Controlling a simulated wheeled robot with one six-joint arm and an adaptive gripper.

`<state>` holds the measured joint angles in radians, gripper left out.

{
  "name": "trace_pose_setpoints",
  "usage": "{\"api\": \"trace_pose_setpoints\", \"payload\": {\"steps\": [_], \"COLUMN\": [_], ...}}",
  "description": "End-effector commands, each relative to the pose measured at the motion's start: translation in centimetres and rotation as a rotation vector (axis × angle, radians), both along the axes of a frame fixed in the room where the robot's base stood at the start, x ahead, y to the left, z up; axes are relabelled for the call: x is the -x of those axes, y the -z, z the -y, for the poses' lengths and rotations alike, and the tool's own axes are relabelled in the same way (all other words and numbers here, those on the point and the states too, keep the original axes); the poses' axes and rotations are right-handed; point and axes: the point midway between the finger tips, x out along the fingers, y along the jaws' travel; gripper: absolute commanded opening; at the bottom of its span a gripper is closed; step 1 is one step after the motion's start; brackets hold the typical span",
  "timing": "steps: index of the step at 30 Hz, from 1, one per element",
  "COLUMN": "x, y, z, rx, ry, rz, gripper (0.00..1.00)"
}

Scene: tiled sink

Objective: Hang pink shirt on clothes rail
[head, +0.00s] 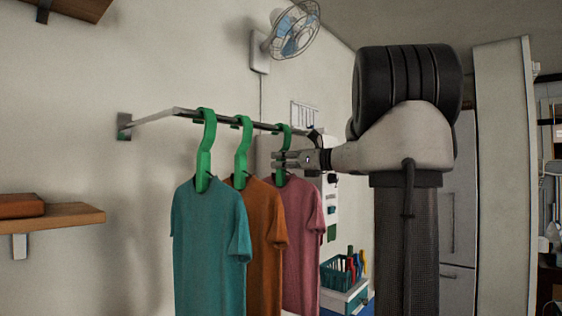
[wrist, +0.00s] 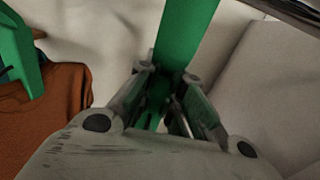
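The pink shirt (head: 302,235) hangs on a green hanger (head: 285,129) at the right end of the row in the head view. The hanger's top is at the clothes rail (head: 228,119); whether its hook bears on the rail is hard to tell. My gripper (head: 279,159) is at the hanger's neck, just above the shirt and below the rail. In the wrist view, the green hanger (wrist: 185,40) runs between my two fingers, which appear closed against it. The pink shirt is not visible in the wrist view.
An orange shirt (head: 262,235) and a teal shirt (head: 210,245) hang on green hangers to the left. The orange shirt (wrist: 45,120) is close by in the wrist view. A wall fan (head: 292,30) is above; a teal basket (head: 338,274) stands below right.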

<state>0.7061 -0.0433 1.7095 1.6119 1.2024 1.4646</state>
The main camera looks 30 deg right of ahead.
Motion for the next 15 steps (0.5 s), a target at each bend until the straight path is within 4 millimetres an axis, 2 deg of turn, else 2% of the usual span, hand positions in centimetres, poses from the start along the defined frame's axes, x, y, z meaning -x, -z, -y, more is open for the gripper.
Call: {"api": "trace_pose_setpoints", "payload": {"steps": [1,3,11,15], "x": [0.00,0.00,0.04,0.90], "y": [-0.02,-0.02,0.03,0.01], "z": [0.00,0.00,0.03,0.62], "rx": [0.000,0.000,0.000,0.000], "ry": [0.000,0.000,0.000,0.004], "rz": [0.000,0.000,-0.001,-0.001], "gripper": [0.24,0.31,0.31,0.31]}}
